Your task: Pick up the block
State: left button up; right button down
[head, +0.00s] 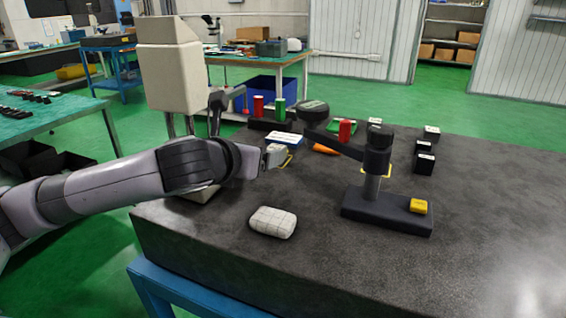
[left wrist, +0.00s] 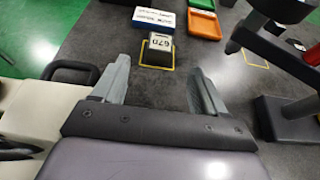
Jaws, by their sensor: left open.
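A small dark block (left wrist: 160,49) with a white label reading what looks like "070" stands in a yellow outlined square on the dark stone table, in the left wrist view. My left gripper (left wrist: 160,74) is open and empty. Its two fingers point towards the block, which sits just beyond the fingertips and roughly midway between them, apart from both. In the head view my left gripper (head: 275,155) is over the table beside a yellow outline, and I cannot make out this block behind it. My right gripper is not in view.
A black stand (head: 386,213) with an arm and a yellow piece on its base is to the right. Several black blocks (head: 423,163) stand behind it. A white padded pouch (head: 273,222) lies in front. An orange tray (left wrist: 204,24) and a blue-white card (left wrist: 153,19) lie beyond the block.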

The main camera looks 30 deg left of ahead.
pick_arm(q)
jog(key=shift+b+x, duration=0.45)
jog(key=shift+x, duration=3.35)
jog(key=shift+s+f, duration=0.1)
jog(key=shift+f, duration=0.05)
jog(key=c, duration=1.2)
grip_shut()
